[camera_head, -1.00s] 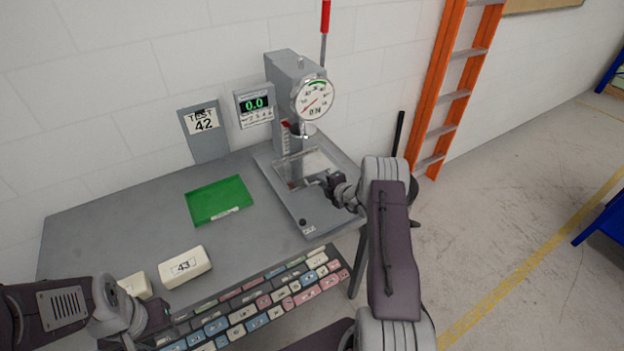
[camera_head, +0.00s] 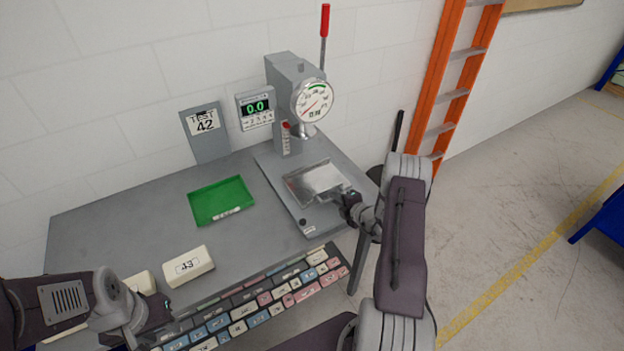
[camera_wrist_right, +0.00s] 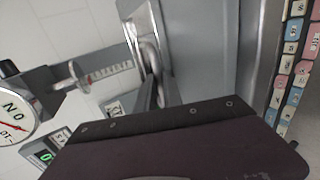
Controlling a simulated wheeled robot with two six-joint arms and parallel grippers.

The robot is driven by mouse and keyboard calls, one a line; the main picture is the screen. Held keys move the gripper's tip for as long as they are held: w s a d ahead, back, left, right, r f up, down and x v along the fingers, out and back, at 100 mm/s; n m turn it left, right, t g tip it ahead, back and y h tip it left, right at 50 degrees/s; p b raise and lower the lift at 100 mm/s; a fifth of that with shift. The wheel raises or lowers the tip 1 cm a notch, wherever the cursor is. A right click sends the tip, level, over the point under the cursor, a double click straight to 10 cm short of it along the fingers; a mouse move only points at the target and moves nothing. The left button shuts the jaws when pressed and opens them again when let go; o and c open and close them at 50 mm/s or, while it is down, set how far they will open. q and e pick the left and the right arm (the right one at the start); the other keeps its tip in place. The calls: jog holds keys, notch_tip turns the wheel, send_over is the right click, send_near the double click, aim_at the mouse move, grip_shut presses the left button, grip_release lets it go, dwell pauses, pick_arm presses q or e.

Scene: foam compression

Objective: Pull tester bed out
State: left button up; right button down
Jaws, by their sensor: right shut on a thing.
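The tester (camera_head: 290,95) stands at the back right of the grey table, with a round dial and a red-tipped lever. Its bed (camera_head: 316,178), a shiny flat plate, lies on the tester's base in front of the column. My right gripper (camera_head: 343,196) is shut at the bed's front edge; the exact grip is small in the head view. In the right wrist view the fingers (camera_wrist_right: 156,92) close at the shiny bed (camera_wrist_right: 143,38). My left gripper (camera_head: 165,322) is at the lower left beside the keyboard, its fingertips too unclear to read.
A green tray (camera_head: 221,201) lies left of the tester. A white block marked 43 (camera_head: 187,266) and another pale block (camera_head: 140,284) lie near the left gripper. A row of coloured keys (camera_head: 255,305) lines the table's front. A TEST 42 sign (camera_head: 205,125) stands at the back.

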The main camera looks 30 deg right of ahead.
jog(key=shift+s+d+p, duration=0.15)
jog(key=shift+s+p, duration=0.2)
jog(key=shift+s, duration=1.6)
jog(key=shift+s+d+p, duration=0.15)
jog(key=shift+s+p, duration=0.2)
jog(key=shift+s, duration=1.55)
jog(key=c, duration=1.3)
grip_release()
jog(key=p+v, duration=0.3)
jog(key=v, duration=0.3)
jog(key=shift+w+r, duration=0.15)
jog(key=shift+r, duration=0.05)
jog(key=shift+w, duration=0.1)
